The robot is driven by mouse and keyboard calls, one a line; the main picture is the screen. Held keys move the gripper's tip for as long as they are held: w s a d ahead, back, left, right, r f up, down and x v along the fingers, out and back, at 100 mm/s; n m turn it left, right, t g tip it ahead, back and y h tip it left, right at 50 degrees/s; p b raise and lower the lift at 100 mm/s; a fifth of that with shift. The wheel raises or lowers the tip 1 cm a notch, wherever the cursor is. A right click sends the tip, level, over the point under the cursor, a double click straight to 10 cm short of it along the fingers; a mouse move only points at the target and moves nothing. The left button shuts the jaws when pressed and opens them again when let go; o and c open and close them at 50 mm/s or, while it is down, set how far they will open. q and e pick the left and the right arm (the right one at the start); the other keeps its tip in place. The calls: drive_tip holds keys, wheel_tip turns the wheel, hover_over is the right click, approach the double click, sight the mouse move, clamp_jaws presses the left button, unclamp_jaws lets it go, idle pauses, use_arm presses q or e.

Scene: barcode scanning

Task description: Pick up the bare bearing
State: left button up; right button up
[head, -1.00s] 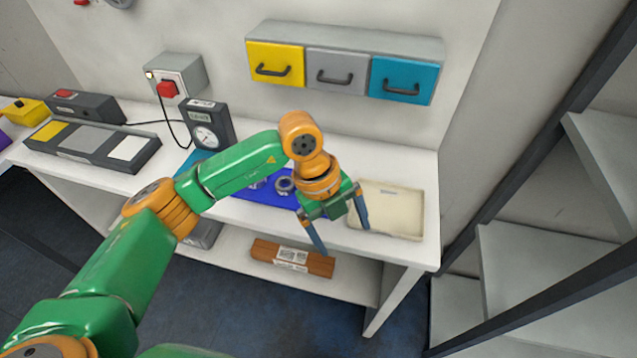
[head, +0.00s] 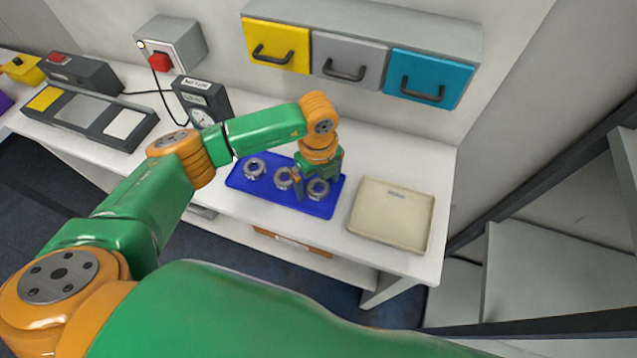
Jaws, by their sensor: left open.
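Three grey ring-shaped bearings lie on a blue mat: a left one (head: 255,168), a middle one (head: 283,179) and a right one (head: 318,189). I cannot tell from here which is the bare one. My left gripper (head: 317,182) is open, pointing down over the right end of the mat. One finger shows between the middle and right bearings; the other is mostly hidden behind the right bearing and the hand. I cannot tell whether the fingers touch a bearing. My right gripper is not in view.
A cream tray (head: 391,241) stands right of the blue mat (head: 249,191) on the white table. A dial gauge (head: 202,106) stands behind the mat. Yellow, grey and blue drawers (head: 349,57) hang on the wall above. A long three-pad block (head: 87,117) is at left.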

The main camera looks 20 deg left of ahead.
use_arm(q)
drive_tip(key=shift+w, duration=0.1)
drive_tip(key=shift+c, duration=0.5)
drive_tip(key=shift+s+r, duration=0.15)
drive_tip(key=shift+s, duration=0.15)
drive_tip(key=c, duration=1.4)
drive_tip(key=shift+w, duration=0.2)
clamp_jaws()
